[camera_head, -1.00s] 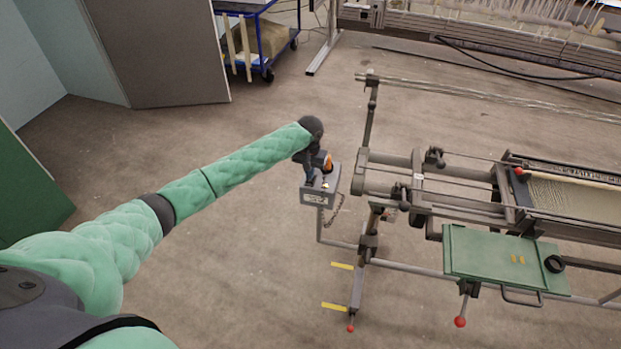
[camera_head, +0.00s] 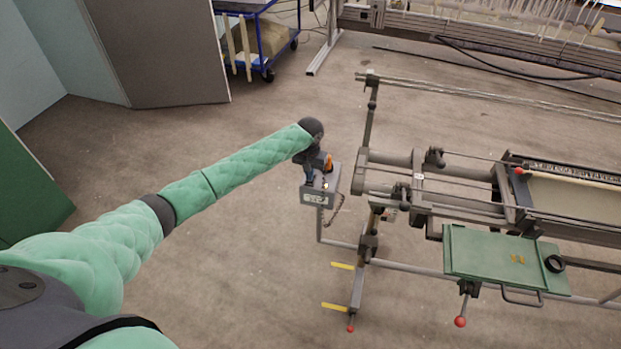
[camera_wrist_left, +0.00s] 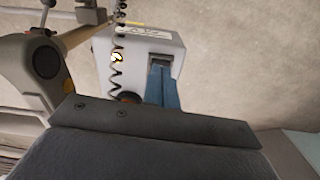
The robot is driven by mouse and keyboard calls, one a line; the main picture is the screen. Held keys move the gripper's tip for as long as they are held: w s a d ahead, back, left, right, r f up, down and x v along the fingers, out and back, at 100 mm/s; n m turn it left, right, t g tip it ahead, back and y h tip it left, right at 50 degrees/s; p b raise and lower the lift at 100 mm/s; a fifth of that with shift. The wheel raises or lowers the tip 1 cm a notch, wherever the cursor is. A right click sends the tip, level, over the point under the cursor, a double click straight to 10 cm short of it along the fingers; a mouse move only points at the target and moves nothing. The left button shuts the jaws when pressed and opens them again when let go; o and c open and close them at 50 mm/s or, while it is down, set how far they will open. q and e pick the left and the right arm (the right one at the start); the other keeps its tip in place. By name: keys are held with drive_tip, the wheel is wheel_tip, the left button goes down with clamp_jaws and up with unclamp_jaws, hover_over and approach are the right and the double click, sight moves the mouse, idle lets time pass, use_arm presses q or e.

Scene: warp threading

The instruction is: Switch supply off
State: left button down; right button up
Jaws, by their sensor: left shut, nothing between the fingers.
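The supply is a small grey box (camera_head: 331,184) on a post at the left end of the loom frame. It has a pale label or display on its front and a coiled cord at its side. In the left wrist view the box (camera_wrist_left: 103,48) shows a dark recessed switch (camera_wrist_left: 160,58) on its face. My left gripper (camera_head: 318,181) is shut and empty, right at the box. In the wrist view its bluish fingers (camera_wrist_left: 161,84) reach the switch recess; I cannot tell whether they touch or which way the switch sits. My right gripper is out of view.
The loom frame (camera_head: 395,160) with bars and a green tray (camera_head: 480,250) stands right of the box. A blue cart (camera_head: 262,45) and grey panels (camera_head: 160,50) are at the back left. The floor left of the box is clear.

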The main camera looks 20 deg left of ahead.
use_arm(q)
drive_tip(key=shift+f, duration=0.45)
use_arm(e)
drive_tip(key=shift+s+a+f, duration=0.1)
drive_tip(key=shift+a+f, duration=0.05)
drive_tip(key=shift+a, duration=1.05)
